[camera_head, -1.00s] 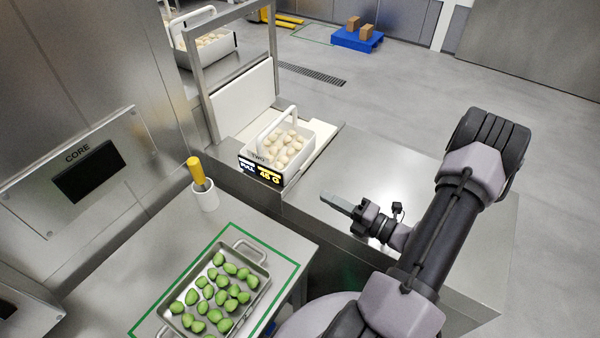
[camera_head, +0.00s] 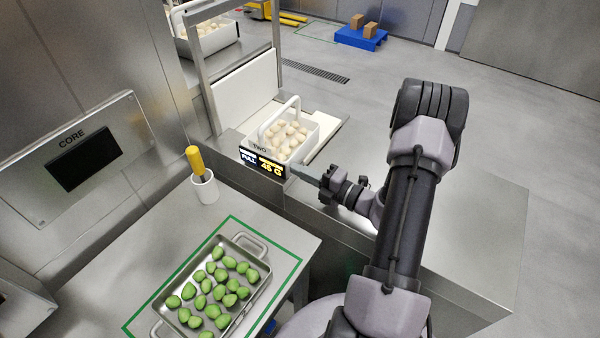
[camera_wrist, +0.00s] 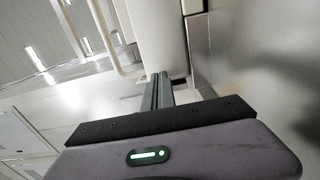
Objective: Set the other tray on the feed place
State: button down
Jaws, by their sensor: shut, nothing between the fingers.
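A metal tray (camera_head: 247,315) of green filled pasta (camera_head: 212,283) sits inside a green outline (camera_head: 292,262) on the near counter. A white basket (camera_head: 303,146) marked TWO, with a raised handle and pale pasta, stands on the machine's platform behind a display (camera_head: 262,163) reading FULL. Another white basket (camera_head: 222,48) with pale pasta is at the back left. My gripper (camera_head: 300,168) is shut and empty, its tips close to the right end of the display; I cannot tell whether they touch. In the wrist view, the shut fingers (camera_wrist: 161,80) point at a white surface, with a pale curved bar at left.
A white pot (camera_head: 205,188) with a yellow-handled tool stands at the near counter's back. A CORE panel (camera_head: 84,158) is on the left wall. The steel counter (camera_head: 450,220) right of the basket is clear. A blue pallet (camera_head: 361,39) with boxes stands on the far floor.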

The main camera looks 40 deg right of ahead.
aim_at(291, 148)
jog(key=shift+w, duration=0.1)
jog(key=shift+w+d+r, duration=0.1)
jog(key=shift+w+d, duration=0.1)
jog(key=shift+w, duration=0.1)
jog(key=w+d, duration=0.2)
jog(key=w, duration=0.2)
jog(key=w+d+p, duration=0.1)
jog(key=w, duration=0.2)
jog(key=w+d, duration=0.2)
jog(key=w, duration=0.2)
jog(key=shift+w+d+p, duration=0.3)
jog(key=shift+w+d, duration=0.05)
